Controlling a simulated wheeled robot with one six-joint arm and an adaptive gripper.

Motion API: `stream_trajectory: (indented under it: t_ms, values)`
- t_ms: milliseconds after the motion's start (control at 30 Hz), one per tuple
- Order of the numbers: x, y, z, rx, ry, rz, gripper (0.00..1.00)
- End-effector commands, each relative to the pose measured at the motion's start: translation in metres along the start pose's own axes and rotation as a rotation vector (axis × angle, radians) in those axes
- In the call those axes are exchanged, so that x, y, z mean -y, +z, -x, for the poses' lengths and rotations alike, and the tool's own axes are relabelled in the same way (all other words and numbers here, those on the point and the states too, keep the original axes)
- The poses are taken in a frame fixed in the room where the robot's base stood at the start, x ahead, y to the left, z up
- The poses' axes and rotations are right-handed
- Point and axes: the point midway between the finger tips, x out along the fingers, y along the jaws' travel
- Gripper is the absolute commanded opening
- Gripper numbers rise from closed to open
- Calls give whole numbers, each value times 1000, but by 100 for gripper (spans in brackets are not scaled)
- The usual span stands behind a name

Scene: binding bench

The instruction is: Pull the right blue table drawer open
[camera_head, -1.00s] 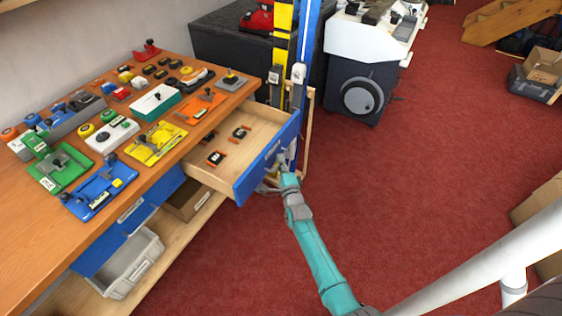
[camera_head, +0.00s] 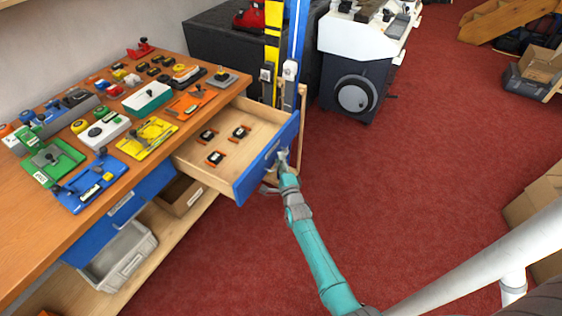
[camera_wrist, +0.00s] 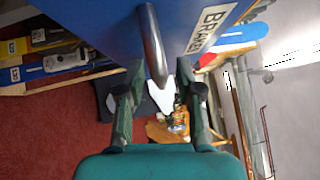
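The right blue table drawer (camera_head: 262,172) stands well out from the bench, with its wooden inside showing. Several small orange-and-black pieces (camera_head: 215,158) lie in it. My gripper (camera_head: 283,158) is at the outer face of the drawer front, by its handle. In the wrist view the dark bar handle (camera_wrist: 152,45) runs down the blue front toward the space between my fingers (camera_wrist: 160,90). The fingers are apart, with a gap on each side of the bar. Contact with the bar cannot be made out.
The wooden bench top (camera_head: 40,230) carries many coloured tools. Another blue drawer (camera_head: 115,220) is closed, above a grey bin (camera_head: 120,255). Blue and yellow upright bars (camera_head: 272,50) stand just behind the open drawer. Red carpet (camera_head: 420,150) is clear to the right.

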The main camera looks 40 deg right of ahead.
Motion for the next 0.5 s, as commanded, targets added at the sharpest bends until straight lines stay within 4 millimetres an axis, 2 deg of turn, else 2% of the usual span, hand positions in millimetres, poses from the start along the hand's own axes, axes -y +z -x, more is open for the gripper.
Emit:
stream_trajectory:
  t_ms: [167,267,500]
  values:
    - [0,0,2,0,-1,0,35]
    - [-1,0,10,0,1,0,35]
    - [-1,0,50,0,1,0,35]
